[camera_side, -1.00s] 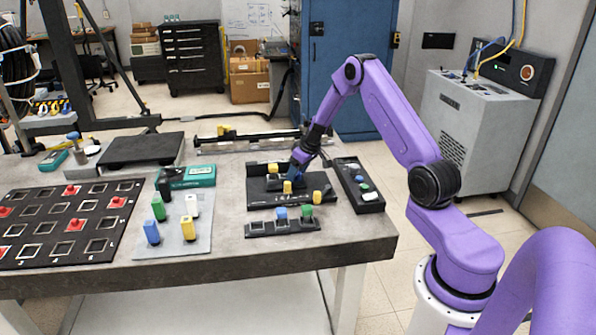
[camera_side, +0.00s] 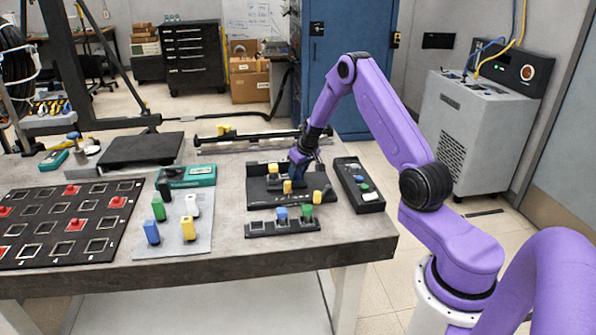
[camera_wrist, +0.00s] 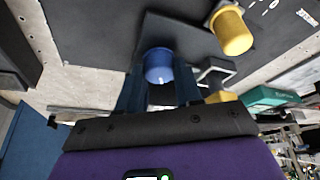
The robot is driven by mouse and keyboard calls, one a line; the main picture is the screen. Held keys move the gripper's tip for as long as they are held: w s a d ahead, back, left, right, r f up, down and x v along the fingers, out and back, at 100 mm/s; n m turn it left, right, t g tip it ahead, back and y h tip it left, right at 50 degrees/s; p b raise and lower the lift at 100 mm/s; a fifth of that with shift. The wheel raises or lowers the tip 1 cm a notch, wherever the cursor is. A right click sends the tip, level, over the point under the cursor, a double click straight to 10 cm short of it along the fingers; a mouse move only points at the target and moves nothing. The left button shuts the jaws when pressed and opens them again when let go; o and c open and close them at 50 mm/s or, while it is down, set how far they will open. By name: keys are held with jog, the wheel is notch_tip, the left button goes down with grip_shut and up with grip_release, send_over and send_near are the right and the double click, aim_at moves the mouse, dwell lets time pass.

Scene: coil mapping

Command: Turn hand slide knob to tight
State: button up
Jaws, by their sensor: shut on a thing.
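The black hand slide fixture (camera_side: 262,197) lies on the grey table, with several yellow knobs on it. My gripper (camera_side: 299,172) reaches down onto it, near its back right part. In the wrist view, my gripper (camera_wrist: 160,88) is shut on a round blue knob (camera_wrist: 159,66), one dark blue finger on each side. The knob sits on a black plate (camera_wrist: 185,36). A yellow knob (camera_wrist: 231,31) stands up and to the right of it. In the side view the held knob is hidden by my fingers. I cannot read any tight mark.
A narrow black tray (camera_side: 358,187) lies close on the right. A black slotted strip (camera_side: 267,229) with a blue and a green peg is in front. Coloured blocks stand on a grey plate (camera_side: 175,244) to the left, beside a black board (camera_side: 45,245).

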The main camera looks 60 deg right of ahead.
jog(key=m+h, duration=0.1)
jog(key=m, duration=0.3)
jog(key=shift+a+g, duration=0.2)
jog(key=shift+g, duration=0.2)
jog(key=m+g+h, duration=0.1)
jog(key=m, duration=0.3)
jog(key=shift+w+a, duration=0.1)
jog(key=m+g+h, duration=0.1)
jog(key=m, duration=0.2)
jog(key=shift+w+m, duration=0.1)
jog(key=shift+m, duration=0.2)
jog(key=shift+w+m+g, duration=0.1)
jog(key=shift+m+g, duration=0.7)
jog(key=shift+m, duration=1)
jog(key=o, duration=1)
jog(key=shift+o, duration=0.2)
